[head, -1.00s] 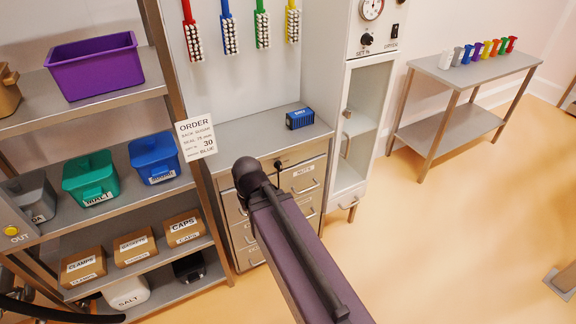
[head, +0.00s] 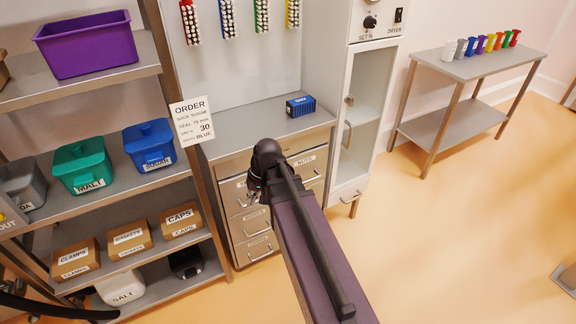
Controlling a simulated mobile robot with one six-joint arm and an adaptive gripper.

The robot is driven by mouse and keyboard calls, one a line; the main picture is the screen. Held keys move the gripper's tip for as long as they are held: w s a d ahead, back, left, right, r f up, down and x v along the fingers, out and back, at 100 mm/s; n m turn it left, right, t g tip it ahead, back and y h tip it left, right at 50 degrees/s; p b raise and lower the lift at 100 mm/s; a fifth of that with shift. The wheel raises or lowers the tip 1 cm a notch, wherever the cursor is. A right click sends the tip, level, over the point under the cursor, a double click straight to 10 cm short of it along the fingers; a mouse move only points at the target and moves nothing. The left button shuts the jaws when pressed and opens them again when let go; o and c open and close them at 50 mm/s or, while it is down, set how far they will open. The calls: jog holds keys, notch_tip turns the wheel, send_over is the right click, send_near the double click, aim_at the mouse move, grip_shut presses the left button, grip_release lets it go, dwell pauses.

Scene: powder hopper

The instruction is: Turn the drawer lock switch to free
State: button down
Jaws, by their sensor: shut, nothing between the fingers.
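The grey drawer cabinet (head: 236,167) stands in the middle of the head view, with several labelled drawers and bar handles. The lock switch cannot be made out now; my dark wrist covers part of the cabinet's upper front. My gripper (head: 254,196) shows small and partly hidden beyond the end of my arm, in front of the upper left drawers. It looks shut and holds nothing visible. I cannot tell whether it touches the cabinet front.
A blue box (head: 300,106) lies on the cabinet top. The shelf rack (head: 108,85) with bins and cartons stands close on the left. A tall glass-door dryer (head: 360,120) stands right of the cabinet. Open floor (head: 450,240) lies to the right.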

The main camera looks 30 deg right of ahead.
jog(key=w+d+f+m+t+y+b, duration=0.2)
jog(key=w+d+f+y+b, duration=0.1)
jog(key=w+d+b, duration=0.35)
jog(key=w+d+f+m+t+y+b, duration=0.2)
jog(key=w+d+f+t+y+b, duration=0.1)
jog(key=w+d+f+b, duration=0.25)
jog(key=w+d+m+t+y+b, duration=0.1)
jog(key=d+t+b, duration=0.2)
jog(key=d, duration=0.8)
jog(key=w+d+r+m+t+y+b, duration=0.1)
jog(key=d+t+y+b, duration=0.1)
jog(key=d+b, duration=0.6)
jog(key=d+t, duration=0.1)
jog(key=d, duration=0.2)
jog(key=shift+r+m+t, duration=0.3)
jog(key=shift+m, duration=0.1)
